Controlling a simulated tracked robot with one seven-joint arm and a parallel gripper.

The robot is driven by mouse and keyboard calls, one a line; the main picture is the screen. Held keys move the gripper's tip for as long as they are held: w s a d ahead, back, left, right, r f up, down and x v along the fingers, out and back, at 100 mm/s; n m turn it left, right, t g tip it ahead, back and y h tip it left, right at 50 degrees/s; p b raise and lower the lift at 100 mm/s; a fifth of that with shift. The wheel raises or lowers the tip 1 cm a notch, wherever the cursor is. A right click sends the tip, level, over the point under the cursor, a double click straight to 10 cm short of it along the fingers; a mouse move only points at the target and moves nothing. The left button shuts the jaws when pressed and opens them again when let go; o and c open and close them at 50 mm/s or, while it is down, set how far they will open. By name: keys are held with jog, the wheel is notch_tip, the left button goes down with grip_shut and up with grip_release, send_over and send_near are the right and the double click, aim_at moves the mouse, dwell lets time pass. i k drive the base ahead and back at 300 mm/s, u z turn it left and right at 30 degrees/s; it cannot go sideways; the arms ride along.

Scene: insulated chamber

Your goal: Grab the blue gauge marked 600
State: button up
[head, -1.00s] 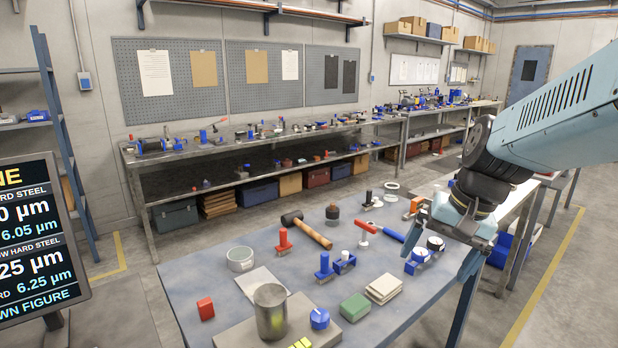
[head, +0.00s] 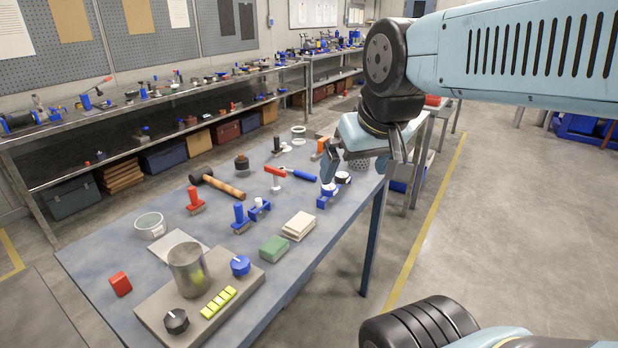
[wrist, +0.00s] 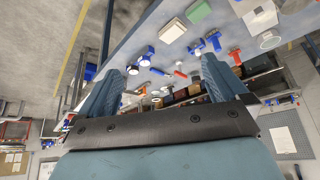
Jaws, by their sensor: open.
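Two small blue gauges with white round faces stand near the right edge of the front workbench in the head view, a nearer one (head: 327,191) and a farther one (head: 342,179). Their markings are too small to read, so I cannot tell which is marked 600. Blue pieces with white faces also show in the wrist view (wrist: 146,60). My gripper (head: 364,165) is open and empty. It is above the bench's right edge, just right of and beyond the gauges, apart from them. In the wrist view, its fingers (wrist: 162,68) are spread wide.
Open floor lies right.

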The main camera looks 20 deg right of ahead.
aim_at(330, 191)
jog(key=k, duration=1.15)
jog(key=z, duration=0.65)
jog(key=i, duration=1.4)
jog(key=u, duration=0.75)
